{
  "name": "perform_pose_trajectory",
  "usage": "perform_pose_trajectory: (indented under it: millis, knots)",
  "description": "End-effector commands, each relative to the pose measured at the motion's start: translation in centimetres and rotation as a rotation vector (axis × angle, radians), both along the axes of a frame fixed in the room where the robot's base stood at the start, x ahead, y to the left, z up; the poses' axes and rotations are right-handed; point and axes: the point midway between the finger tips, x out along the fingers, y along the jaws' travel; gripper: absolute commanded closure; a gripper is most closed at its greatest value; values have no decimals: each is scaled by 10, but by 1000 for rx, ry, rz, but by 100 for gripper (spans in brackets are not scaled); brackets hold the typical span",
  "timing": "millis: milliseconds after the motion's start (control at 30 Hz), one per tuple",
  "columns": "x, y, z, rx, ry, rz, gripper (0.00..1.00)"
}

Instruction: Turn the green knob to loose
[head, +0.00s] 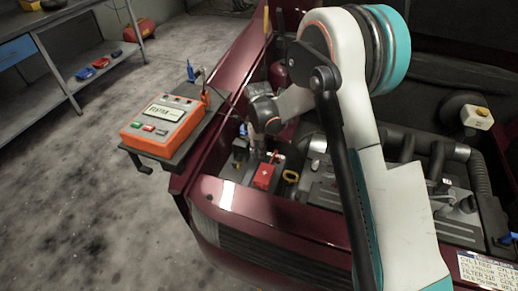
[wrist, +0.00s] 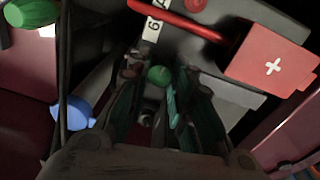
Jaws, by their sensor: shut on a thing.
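The green knob (wrist: 158,75) shows in the wrist view between the tips of my gripper's fingers, beside the grey battery-like box. My gripper (wrist: 158,88) is shut on it, with dark fingers on both sides. How far the knob is turned cannot be told. In the head view my gripper (head: 265,140) points down into the front left corner of the engine bay, and the knob is hidden there.
A red cover with a white cross (wrist: 272,62) and a red cable lie close to my fingers. A larger green rounded part (wrist: 30,12) and a blue one (wrist: 78,115) are at left. An orange RPM meter (head: 165,125) stands on a side shelf. Engine hoses (head: 430,150) are at right.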

Motion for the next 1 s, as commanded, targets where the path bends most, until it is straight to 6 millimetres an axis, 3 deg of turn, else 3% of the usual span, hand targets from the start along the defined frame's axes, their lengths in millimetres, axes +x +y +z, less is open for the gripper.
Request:
perform_pose_trajectory:
  millis: [300,800,833,900,1000]
  knots:
    - [0,0,0,-1,0,-106,100]
    - [0,0,0,-1,0,-123,100]
    - [0,0,0,-1,0,-123,74]
    - [0,0,0,-1,0,-123,59]
    - [0,0,0,-1,0,-122,57]
